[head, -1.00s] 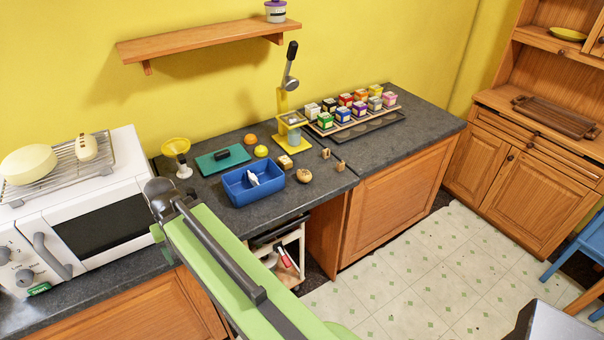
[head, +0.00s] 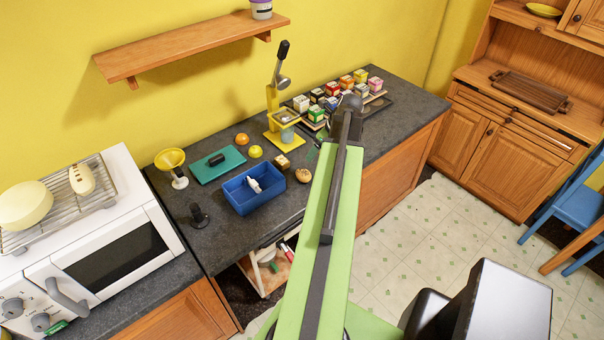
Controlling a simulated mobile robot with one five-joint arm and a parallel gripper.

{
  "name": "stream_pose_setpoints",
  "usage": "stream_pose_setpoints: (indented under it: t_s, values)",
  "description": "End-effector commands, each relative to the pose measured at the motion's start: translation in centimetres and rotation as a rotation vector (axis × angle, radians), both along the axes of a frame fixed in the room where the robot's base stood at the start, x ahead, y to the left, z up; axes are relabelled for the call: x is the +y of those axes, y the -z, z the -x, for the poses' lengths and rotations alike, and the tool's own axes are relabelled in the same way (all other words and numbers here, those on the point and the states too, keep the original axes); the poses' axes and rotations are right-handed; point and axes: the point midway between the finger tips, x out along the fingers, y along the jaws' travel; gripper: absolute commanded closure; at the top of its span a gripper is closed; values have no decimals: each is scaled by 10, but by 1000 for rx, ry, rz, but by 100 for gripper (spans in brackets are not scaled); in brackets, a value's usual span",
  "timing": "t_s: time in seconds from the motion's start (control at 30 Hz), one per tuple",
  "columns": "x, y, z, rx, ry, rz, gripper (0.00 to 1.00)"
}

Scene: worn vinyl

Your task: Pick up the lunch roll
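A small round tan bun (head: 303,175), which looks like the lunch roll, sits on the dark grey counter, just right of a blue bin (head: 238,203). Its right side is very close to the edge of my green arm in the picture. My arm reaches up across the middle of the view, with its dark joint over the back of the counter. My gripper does not show; the rest of the arm is hidden behind the upper link.
A small brown block (head: 282,162), yellow fruit (head: 255,152) and orange fruit (head: 242,139) are near the bun. A yellow press (head: 284,136) and several small boxes stand behind. A white microwave (head: 115,262) is left. A dark object (head: 199,215) stands left of the bin.

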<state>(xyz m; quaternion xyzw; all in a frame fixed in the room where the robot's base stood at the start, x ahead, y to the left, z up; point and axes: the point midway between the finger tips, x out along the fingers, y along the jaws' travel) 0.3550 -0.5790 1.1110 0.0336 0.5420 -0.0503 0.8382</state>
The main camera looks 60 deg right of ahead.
Motion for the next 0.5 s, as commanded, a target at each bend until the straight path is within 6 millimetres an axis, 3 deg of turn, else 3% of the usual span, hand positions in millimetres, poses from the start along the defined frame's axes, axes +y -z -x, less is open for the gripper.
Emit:
stream_pose_setpoints:
  t_s: [0.5]
  values:
    - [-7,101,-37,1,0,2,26]
